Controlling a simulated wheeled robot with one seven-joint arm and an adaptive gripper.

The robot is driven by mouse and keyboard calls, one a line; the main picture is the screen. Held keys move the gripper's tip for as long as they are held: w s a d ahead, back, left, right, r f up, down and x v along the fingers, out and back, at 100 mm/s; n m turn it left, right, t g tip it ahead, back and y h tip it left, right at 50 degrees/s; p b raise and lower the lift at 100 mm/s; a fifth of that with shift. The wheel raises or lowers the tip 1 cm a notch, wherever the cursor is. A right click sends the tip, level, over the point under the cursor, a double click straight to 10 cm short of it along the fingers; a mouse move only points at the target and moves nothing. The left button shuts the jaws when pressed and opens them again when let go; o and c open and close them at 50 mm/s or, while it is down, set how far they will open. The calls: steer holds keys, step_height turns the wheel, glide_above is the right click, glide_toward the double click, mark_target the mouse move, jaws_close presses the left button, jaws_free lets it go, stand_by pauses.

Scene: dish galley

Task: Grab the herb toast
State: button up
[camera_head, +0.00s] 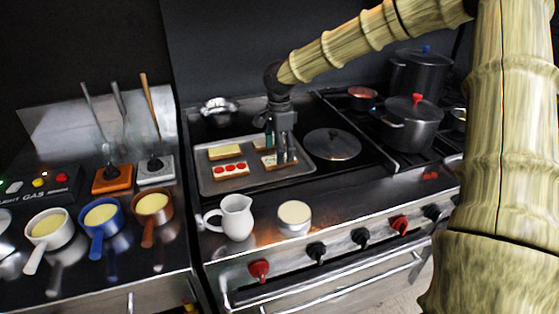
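A grey tray (212,187) on the stove top holds several toasts. A toast under my gripper, probably the herb toast (270,162), lies at the tray's right side; its topping is mostly hidden by the fingers. My gripper (284,157) points down over this toast, its fingertips at or just above it. I cannot tell whether the fingers touch it or how far apart they are. A toast with red slices (231,169) lies at the front left, and a pale plain toast (225,152) behind it. Another toast (261,144) is partly hidden behind my gripper.
A white jug (237,217) and a round pale-topped container (295,217) stand in front of the tray. A dark lid (332,145) lies to its right, with a red-knobbed pot (411,123) beyond. A metal pot (219,111) stands behind. Small saucepans (101,216) stand left.

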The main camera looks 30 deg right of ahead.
steer(key=shift+f, duration=1.45)
steer(key=shift+w, duration=0.1)
steer(key=c, duration=1.1)
